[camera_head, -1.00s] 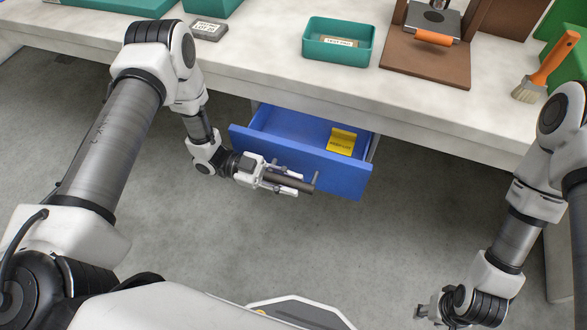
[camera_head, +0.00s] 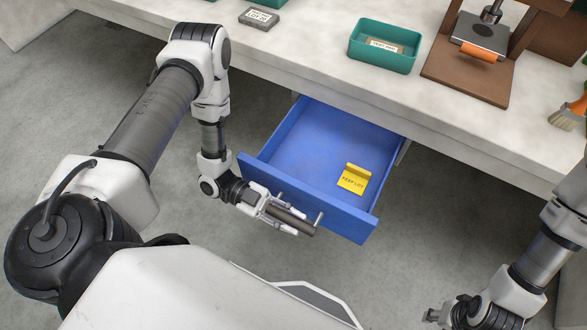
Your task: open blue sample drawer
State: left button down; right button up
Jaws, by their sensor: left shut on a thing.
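The blue drawer (camera_head: 312,136) stands well pulled out from under the table's front edge, its inside in open view. A yellow card holder marked "KEEP LOT" (camera_head: 353,180) sits on the drawer floor toward the right front. The drawer's dark bar handle (camera_head: 302,226) runs along the outside of its front panel. My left gripper (camera_head: 284,220) is shut on this handle, in front of the drawer. My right gripper (camera_head: 436,316) is low at the right, apart from the drawer, partly cut off by the bottom edge; its fingers are too small to judge.
On the pale table (camera_head: 300,66) stand a teal tray (camera_head: 382,58), a grey label block (camera_head: 259,18), a brown press with an orange handle (camera_head: 479,52) and a brush (camera_head: 572,112). Grey floor lies free in front of the drawer.

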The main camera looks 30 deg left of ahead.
pick_arm(q)
jog(key=c, duration=1)
grip_release()
jog(key=shift+o, duration=0.2)
jog(key=a, duration=1.2)
jog(key=shift+w, duration=0.2)
jog(key=shift+s, duration=0.1)
